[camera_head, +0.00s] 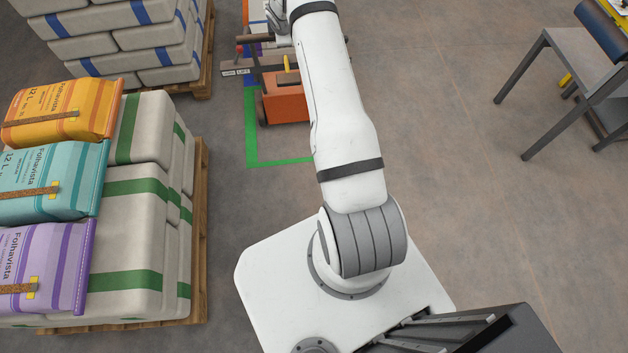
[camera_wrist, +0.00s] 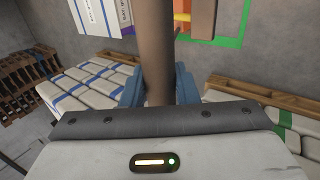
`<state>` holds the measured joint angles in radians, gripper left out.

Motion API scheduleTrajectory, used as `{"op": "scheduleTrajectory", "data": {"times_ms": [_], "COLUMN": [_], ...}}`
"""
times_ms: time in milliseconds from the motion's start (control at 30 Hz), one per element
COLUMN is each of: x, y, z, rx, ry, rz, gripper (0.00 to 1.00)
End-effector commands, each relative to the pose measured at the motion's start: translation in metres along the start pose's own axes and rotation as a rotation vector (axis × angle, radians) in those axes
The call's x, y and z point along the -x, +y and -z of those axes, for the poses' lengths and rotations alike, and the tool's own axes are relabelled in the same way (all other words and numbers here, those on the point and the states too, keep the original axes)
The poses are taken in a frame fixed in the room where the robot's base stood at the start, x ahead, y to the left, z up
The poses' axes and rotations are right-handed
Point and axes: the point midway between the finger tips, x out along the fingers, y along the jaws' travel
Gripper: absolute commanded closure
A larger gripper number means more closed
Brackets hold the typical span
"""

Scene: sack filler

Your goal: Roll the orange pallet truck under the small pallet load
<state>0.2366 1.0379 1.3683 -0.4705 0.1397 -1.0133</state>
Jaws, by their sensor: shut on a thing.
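The orange pallet truck (camera_head: 287,103) stands inside a green floor outline, partly hidden behind my arm. It also shows at the top of the wrist view (camera_wrist: 203,20). Its brown bar (camera_wrist: 157,55) runs up between the blue jaws of my gripper (camera_wrist: 158,88), which is shut on it.
A pallet of green-striped sacks (camera_head: 145,235), topped by coloured bags (camera_head: 52,182), stands at left. Blue-striped sacks (camera_head: 120,42) stand behind it. The green outline (camera_head: 250,140) marks the floor. A grey table (camera_head: 575,75) stands at upper right.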

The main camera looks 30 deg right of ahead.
Motion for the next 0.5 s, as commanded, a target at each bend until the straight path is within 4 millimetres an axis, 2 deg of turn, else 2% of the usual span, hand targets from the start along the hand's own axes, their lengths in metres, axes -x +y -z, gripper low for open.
{"op": "scheduleTrajectory", "data": {"times_ms": [33, 500], "x": [-0.007, -0.020], "y": [-0.005, 0.020], "z": [-0.008, -0.009], "rx": [-0.007, -0.006], "ry": [-0.011, -0.009], "rz": [0.014, 0.018], "gripper": [1.00, 1.00]}}
